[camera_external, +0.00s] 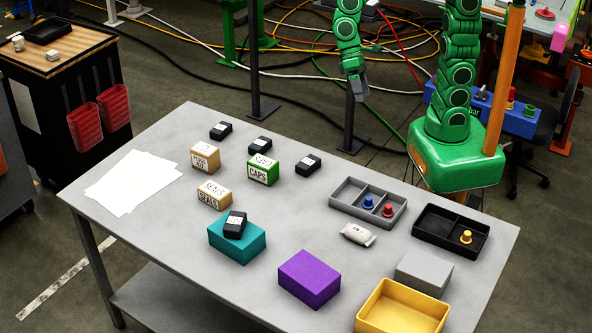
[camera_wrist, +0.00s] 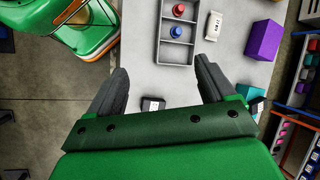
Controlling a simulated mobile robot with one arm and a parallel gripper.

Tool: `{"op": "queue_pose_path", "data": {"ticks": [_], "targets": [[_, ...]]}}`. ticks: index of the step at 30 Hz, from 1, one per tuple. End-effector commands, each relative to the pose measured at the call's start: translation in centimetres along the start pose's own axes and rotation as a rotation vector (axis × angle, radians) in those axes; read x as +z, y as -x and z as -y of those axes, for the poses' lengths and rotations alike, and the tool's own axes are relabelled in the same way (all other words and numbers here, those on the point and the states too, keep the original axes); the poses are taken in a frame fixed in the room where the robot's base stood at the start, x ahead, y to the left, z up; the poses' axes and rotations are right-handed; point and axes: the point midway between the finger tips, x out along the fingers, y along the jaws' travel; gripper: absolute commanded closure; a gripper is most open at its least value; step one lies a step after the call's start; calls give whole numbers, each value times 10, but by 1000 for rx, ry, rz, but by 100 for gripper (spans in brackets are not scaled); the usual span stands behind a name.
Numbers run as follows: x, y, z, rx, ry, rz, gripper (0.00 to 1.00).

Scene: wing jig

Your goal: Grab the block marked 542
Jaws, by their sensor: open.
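Several small black blocks with white labels are in the external view. Three lie on the grey table (camera_external: 160,225): a left one (camera_external: 220,130), a middle one (camera_external: 260,145) and a right one (camera_external: 308,164). Another black block (camera_external: 235,224) sits on a teal box (camera_external: 237,243). The labels are too small to read, so I cannot tell which is 542. My gripper (camera_external: 357,98) hangs beyond the table's far edge, apart from the blocks. In the wrist view my gripper (camera_wrist: 162,66) is open and empty, with one labelled black block (camera_wrist: 152,104) visible between its fingers.
Tan boxes (camera_external: 205,158) (camera_external: 214,195) and a green box (camera_external: 263,171) stand near the blocks. Divided trays (camera_external: 340,207) (camera_external: 425,232), a white packet (camera_external: 358,235), a purple box (camera_external: 309,279) and a yellow bin (camera_external: 400,312) fill the right. Papers (camera_external: 130,180) lie left.

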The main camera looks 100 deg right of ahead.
Motion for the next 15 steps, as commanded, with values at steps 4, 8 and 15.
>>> {"op": "queue_pose_path", "data": {"ticks": [4, 8, 15], "targets": [[-31, 3, 15, -71, -78, 28, 17], [-58, 8, 27, -134, -147, 47, 17], [-113, 14, 41, -249, -284, 91, 17]]}}
